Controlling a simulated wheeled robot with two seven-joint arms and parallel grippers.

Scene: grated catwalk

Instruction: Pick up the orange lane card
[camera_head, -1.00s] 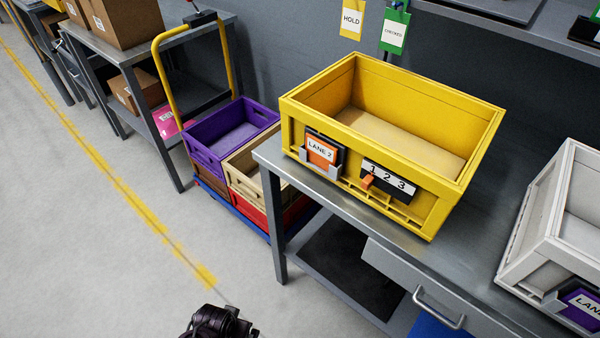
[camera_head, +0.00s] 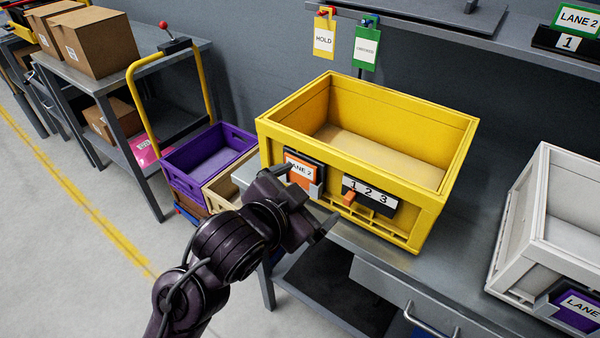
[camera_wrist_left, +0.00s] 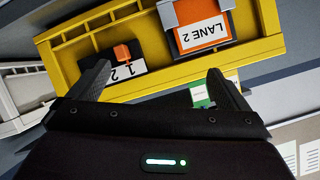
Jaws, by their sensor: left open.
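The orange lane card (camera_head: 299,169), with a white "LANE 2" label, stands in a holder on the front of the yellow bin (camera_head: 432,208). It shows upside down at the top of the left wrist view (camera_wrist_left: 203,33), clasped at its edges by grey holder parts. My left gripper (camera_head: 309,197) is open and empty in front of the bin, just below and right of the card. In the head view a finger slightly overlaps the card's lower left. In the left wrist view the fingers (camera_wrist_left: 158,76) stand apart, the card beyond them. My right gripper is not in view.
A number strip with an orange slider (camera_head: 349,199) sits right of the card. A grey-white bin (camera_head: 526,222) with a purple lane card (camera_head: 580,308) stands on the bench at right. Hanging HOLD (camera_head: 324,38) and green (camera_head: 366,48) tags are behind. A cart with crates stands left.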

